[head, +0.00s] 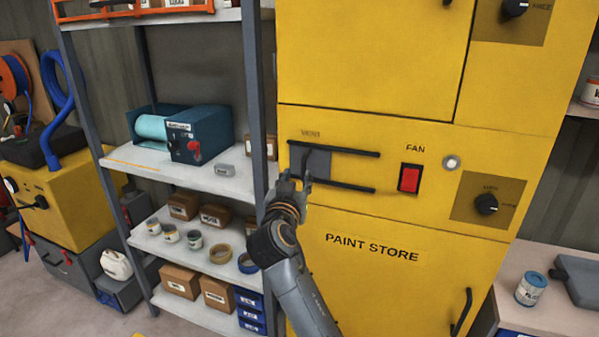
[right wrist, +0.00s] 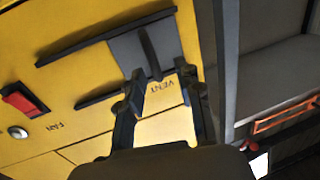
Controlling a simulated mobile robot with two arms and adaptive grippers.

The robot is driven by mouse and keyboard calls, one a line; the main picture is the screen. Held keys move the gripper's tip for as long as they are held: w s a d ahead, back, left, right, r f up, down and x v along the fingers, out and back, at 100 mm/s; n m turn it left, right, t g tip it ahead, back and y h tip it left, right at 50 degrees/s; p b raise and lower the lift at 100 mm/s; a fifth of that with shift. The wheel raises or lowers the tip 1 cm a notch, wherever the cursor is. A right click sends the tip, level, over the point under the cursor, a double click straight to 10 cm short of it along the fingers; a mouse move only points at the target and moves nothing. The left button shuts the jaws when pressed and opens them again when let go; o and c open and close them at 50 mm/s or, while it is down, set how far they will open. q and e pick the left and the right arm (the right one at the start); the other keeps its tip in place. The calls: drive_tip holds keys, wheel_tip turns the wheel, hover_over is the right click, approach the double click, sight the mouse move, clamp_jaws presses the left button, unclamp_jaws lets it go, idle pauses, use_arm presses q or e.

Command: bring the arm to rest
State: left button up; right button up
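My right gripper (head: 293,182) is in front of the yellow paint store cabinet (head: 372,250), at the left end of the vent slide. In the right wrist view its two fingers (right wrist: 160,76) stand apart with nothing held between them. The vent slide's grey plate (head: 318,163) sits at the left end between two black rails. Its dark upright handle (right wrist: 150,55) shows just beyond the fingertips; whether they touch it I cannot tell. My left gripper is not in view.
A red fan switch (head: 409,178), a round light (head: 452,163) and a dial (head: 486,204) are right of the vent. Close on the left is a shelf rack (head: 205,178) with a blue machine, cartons, tins and tape. A bench (head: 540,310) stands at the right.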

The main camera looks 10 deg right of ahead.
drive_tip(key=shift+v, duration=1.2)
